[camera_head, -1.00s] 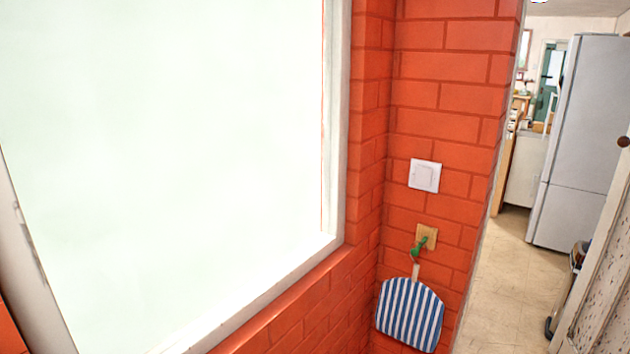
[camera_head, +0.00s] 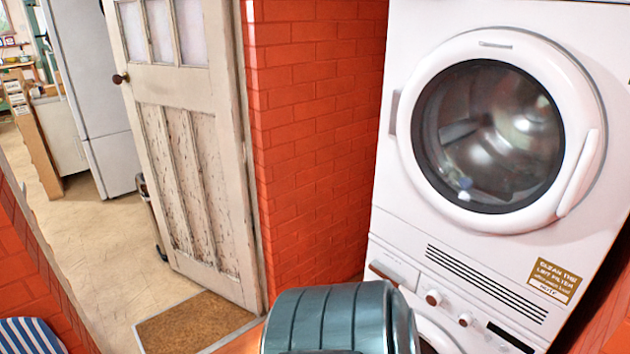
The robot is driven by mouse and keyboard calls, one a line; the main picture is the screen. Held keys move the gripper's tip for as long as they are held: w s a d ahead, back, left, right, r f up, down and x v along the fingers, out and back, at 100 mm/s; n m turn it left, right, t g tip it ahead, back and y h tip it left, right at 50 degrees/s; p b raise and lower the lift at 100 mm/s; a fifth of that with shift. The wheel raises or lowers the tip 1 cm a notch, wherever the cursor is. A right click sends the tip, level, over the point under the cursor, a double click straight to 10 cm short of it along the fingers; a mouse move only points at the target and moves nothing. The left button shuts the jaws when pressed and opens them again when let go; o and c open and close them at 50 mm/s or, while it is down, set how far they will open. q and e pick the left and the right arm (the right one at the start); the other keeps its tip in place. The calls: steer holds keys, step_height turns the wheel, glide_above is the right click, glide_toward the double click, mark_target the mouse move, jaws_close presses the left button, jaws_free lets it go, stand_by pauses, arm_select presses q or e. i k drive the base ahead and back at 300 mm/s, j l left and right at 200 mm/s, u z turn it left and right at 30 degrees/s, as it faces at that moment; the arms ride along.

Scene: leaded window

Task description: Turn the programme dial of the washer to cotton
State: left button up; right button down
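Two white machines are stacked at the right of the head view. The upper one has a large round glass door (camera_head: 487,135). Below it shows the control panel of the lower machine, the washer (camera_head: 405,272). Only the top of the washer's door shows at the bottom edge. Neither of my grippers is in view.
A ribbed teal object (camera_head: 330,318) stands at the bottom centre, in front of the washer's lower left part. A worn panelled door (camera_head: 185,150) stands open beside a red brick wall (camera_head: 315,140). A brown doormat (camera_head: 195,328) and clear floor (camera_head: 115,255) lie at the left.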

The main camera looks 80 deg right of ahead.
mark_target(433, 298)
steer(key=k+z, duration=0.1)
steer(key=z, duration=3.25)
